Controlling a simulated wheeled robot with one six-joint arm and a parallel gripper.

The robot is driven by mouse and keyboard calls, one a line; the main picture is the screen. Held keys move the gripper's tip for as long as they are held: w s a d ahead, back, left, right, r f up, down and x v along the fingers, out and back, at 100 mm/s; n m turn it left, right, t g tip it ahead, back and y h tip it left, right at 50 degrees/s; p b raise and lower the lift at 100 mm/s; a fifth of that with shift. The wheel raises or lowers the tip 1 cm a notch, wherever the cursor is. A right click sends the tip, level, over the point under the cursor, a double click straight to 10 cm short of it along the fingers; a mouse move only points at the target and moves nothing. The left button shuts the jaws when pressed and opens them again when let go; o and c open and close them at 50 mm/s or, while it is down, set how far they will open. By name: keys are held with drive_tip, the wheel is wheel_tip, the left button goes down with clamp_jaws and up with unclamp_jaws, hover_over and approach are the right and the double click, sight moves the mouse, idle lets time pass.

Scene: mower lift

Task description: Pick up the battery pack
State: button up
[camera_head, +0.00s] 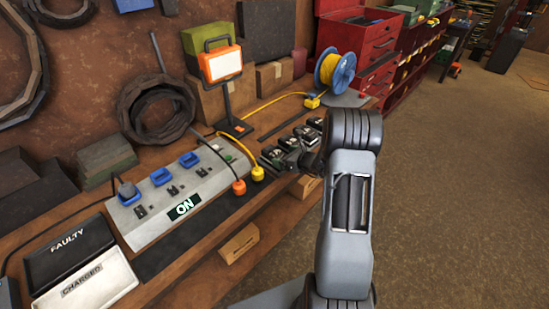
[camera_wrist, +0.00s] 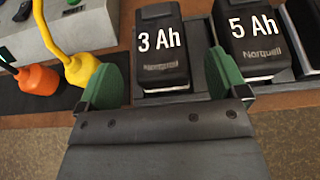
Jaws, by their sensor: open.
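A black battery pack marked "3 Ah" (camera_wrist: 162,66) sits in a dark slot in the wrist view, ahead of my gripper (camera_wrist: 166,78). My gripper is open, with one green finger pad on each side of this pack in the picture. No contact shows, and I cannot tell whether the pads reach down beside it. A second black pack marked "5 Ah" (camera_wrist: 258,62) sits just right of it, close to the right pad. In the head view, my gripper (camera_head: 297,163) is at the row of battery packs (camera_head: 313,132) on the bench, partly hiding the nearer ones.
An orange plug (camera_wrist: 38,80) and a yellow plug (camera_wrist: 80,68) with cables are left of the gripper. A grey power box (camera_head: 165,220) showing "ON" and trays marked "FAULTY" (camera_head: 68,250) and "CHARGED" (camera_head: 85,290) are at left. An empty-looking slot (camera_wrist: 303,30) is at right.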

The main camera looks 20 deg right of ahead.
sight(278, 154)
drive_tip(key=shift+p+x, duration=0.5)
drive_tip(key=shift+x, duration=1.65)
drive_tip(key=shift+r, duration=0.1)
drive_tip(key=shift+c, duration=0.4)
drive_tip(key=c, duration=1.2)
